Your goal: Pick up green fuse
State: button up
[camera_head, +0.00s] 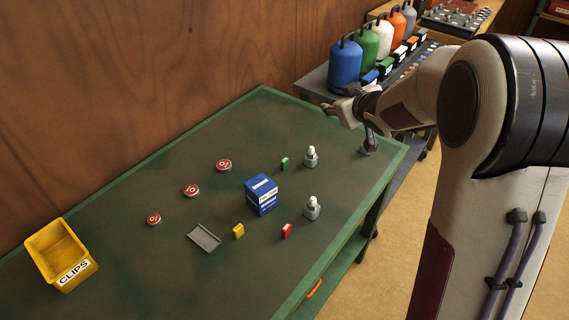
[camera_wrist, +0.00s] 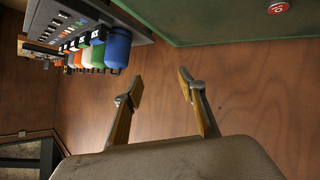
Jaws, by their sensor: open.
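The small green fuse (camera_head: 285,163) stands on the green table toward its far right part, left of a small grey-and-white bottle. My gripper (camera_head: 341,106) is raised above the table's far right end, to the right of the fuse and apart from it. In the wrist view my gripper (camera_wrist: 161,80) is open, with its two fingers spread and nothing between them. The fuse does not show in the wrist view, which faces the wooden wall.
The green table (camera_head: 110,215) also holds a blue box (camera_head: 261,195), a yellow fuse (camera_head: 238,231), a red fuse (camera_head: 287,230), a grey plate (camera_head: 203,237), red discs (camera_head: 191,190), bottles (camera_head: 311,157) and a yellow CLIPS bin (camera_head: 60,255). Coloured canisters (camera_head: 345,63) stand on a shelf behind.

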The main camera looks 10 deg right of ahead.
jog(key=w+a+f+n+y, duration=0.1)
jog(key=w+a+f+y, duration=0.1)
jog(key=f, duration=0.3)
jog(key=w+a+f+n+y, duration=0.1)
jog(key=w+a+f+y, duration=0.15)
jog(key=f, duration=0.25)
jog(key=n+g+y, duration=0.2)
jog(key=g+y, duration=0.1)
jog(key=y, duration=0.1)
send_near(285, 160)
jog(key=shift+w+a+f, duration=0.1)
jog(key=shift+w+a, duration=0.2)
jog(key=shift+w, duration=0.3)
jog(key=shift+w+a+f, duration=0.15)
jog(key=shift+w+a, duration=0.2)
jog(key=shift+w, duration=0.25)
jog(key=shift+s+d+f+y, duration=0.15)
jog(key=shift+s+f+y, duration=0.1)
jog(key=shift+f, duration=0.25)
jog(key=shift+x, duration=1.3)
jog(key=shift+x, duration=2.6)
jog(key=shift+s+r, duration=0.1)
jog(key=shift+r, duration=0.05)
